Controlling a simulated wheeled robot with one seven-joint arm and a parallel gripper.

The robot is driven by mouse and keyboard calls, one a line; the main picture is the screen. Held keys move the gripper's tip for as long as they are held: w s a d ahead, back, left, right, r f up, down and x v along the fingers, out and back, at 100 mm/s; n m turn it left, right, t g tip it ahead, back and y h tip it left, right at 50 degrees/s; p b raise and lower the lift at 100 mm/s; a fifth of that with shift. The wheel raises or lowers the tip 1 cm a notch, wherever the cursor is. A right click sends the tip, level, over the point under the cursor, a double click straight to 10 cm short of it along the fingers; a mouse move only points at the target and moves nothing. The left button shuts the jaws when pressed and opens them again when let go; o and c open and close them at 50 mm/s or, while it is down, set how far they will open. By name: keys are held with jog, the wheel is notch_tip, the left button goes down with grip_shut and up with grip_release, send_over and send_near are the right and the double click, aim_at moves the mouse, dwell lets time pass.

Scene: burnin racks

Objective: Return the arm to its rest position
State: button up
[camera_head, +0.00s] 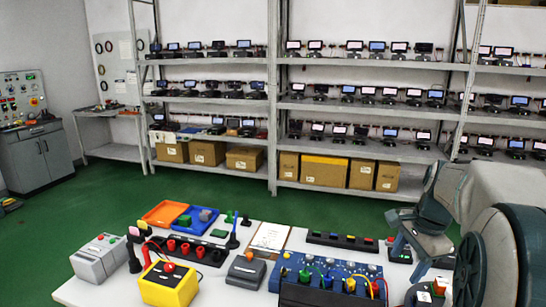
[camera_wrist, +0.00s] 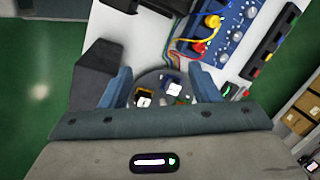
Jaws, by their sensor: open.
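My arm reaches in from the right edge in the camera_head view, and my gripper (camera_head: 408,262) hangs over the right end of the white table (camera_head: 215,290). In the wrist view my gripper (camera_wrist: 163,84) has its two blue-grey fingers spread wide apart with nothing held between them. Below and between the fingers is a round grey dish (camera_wrist: 150,76) with several small parts in it. My wrist hides part of the dish. In the camera_head view my arm covers the table's right corner.
A blue panel with knobs and cables (camera_head: 330,275) lies left of my gripper. A yellow box (camera_head: 168,285), a grey box (camera_head: 98,258) and an orange tray (camera_head: 163,213) stand farther left. Shelves with several small screens (camera_head: 365,105) line the back wall. Green floor (camera_head: 90,205) is clear between.

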jog(key=s+a+n, duration=0.2)
jog(key=a, duration=0.1)
jog(key=s+a+n, duration=0.2)
jog(key=a, duration=0.1)
jog(key=s+a+n, duration=0.3)
jog(key=shift+s+f+t, duration=0.1)
jog(key=shift+f+t, duration=0.2)
jog(key=shift+f, duration=0.05)
jog(key=s+a+f+n+h, duration=0.1)
jog(key=s+a+f+n, duration=0.3)
jog(key=s+a+n, duration=0.2)
jog(key=s+n, duration=0.2)
jog(key=s, duration=0.1)
jog(key=shift+s+n+t, duration=0.2)
jog(key=shift+n+t, duration=0.2)
